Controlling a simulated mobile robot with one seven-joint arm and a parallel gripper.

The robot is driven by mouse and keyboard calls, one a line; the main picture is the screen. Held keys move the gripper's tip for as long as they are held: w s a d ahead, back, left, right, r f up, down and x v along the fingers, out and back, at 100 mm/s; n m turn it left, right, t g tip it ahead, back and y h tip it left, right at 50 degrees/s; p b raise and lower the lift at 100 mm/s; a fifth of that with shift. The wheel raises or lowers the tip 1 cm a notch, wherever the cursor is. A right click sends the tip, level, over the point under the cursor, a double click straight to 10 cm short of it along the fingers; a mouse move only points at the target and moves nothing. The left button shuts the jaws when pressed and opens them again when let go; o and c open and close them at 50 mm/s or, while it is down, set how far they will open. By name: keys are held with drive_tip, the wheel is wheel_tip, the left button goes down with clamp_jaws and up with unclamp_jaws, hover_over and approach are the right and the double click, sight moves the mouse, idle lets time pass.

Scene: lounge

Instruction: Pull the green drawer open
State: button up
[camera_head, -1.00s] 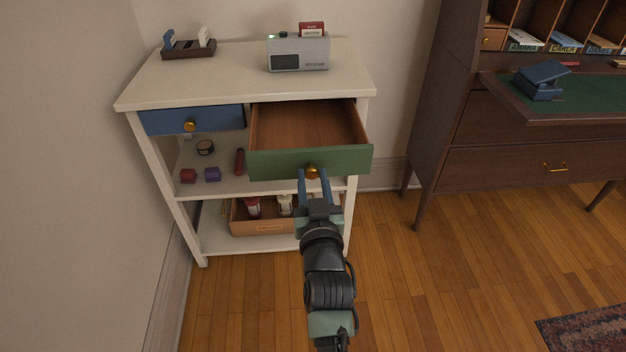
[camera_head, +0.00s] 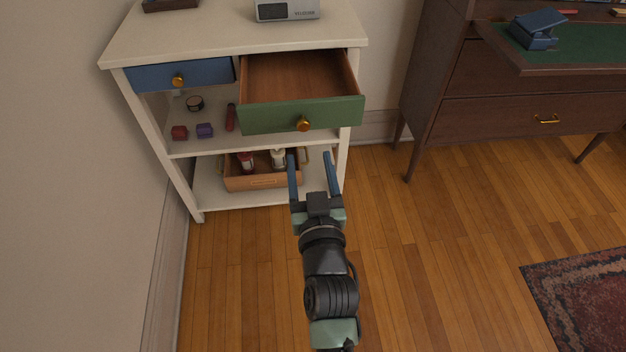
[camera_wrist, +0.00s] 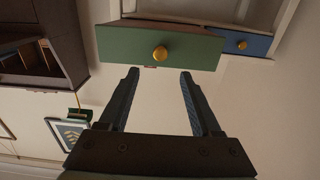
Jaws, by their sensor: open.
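The green drawer (camera_head: 301,114) is pulled out of the white cabinet's right side, and its brown inside looks empty. Its round brass knob (camera_head: 303,124) is on the front. My gripper (camera_head: 313,158) is open and empty, below and in front of the knob, apart from it. In the wrist view the green drawer (camera_wrist: 128,44) and its knob (camera_wrist: 160,53) are beyond the open fingertips of my gripper (camera_wrist: 159,74), with nothing between the fingers.
The closed blue drawer (camera_head: 205,74) is at the left. Shelves below hold small items and an orange-brown tray (camera_head: 262,181). A dark desk (camera_head: 490,118) stands at the right. The wooden floor is clear around my arm; a rug (camera_head: 590,305) lies lower right.

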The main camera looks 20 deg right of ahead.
drive_tip(key=v, duration=0.4)
drive_tip(key=shift+s+a, duration=0.1)
drive_tip(key=shift+s, duration=0.15)
drive_tip(key=w+a+r+n+t+y, duration=0.1)
drive_tip(key=w+a+r, duration=0.1)
drive_tip(key=r, duration=0.6)
drive_tip(key=w+a+r+n+t+y, duration=0.1)
drive_tip(key=a+r+t, duration=0.1)
drive_tip(key=r, duration=0.6)
drive_tip(key=w+a+r+t+y, duration=0.1)
drive_tip(key=w+a+r, duration=0.15)
drive_tip(key=r, duration=0.55)
drive_tip(key=s+a+r+t+y, duration=0.1)
drive_tip(key=s+a+r+t, duration=0.2)
drive_tip(key=r, duration=0.6)
drive_tip(key=s+a+r+n+t+p, duration=0.1)
drive_tip(key=s+a+r, duration=0.2)
drive_tip(key=s+r, duration=0.45)
drive_tip(key=s+a+r+t+y, duration=0.1)
drive_tip(key=s+a+r+t, duration=0.15)
drive_tip(key=r, duration=0.75)
wheel_tip(320, 180, up, 32)
drive_tip(key=p, duration=3.3)
drive_tip(key=shift+w+r, duration=0.15)
drive_tip(key=shift+r, duration=0.05)
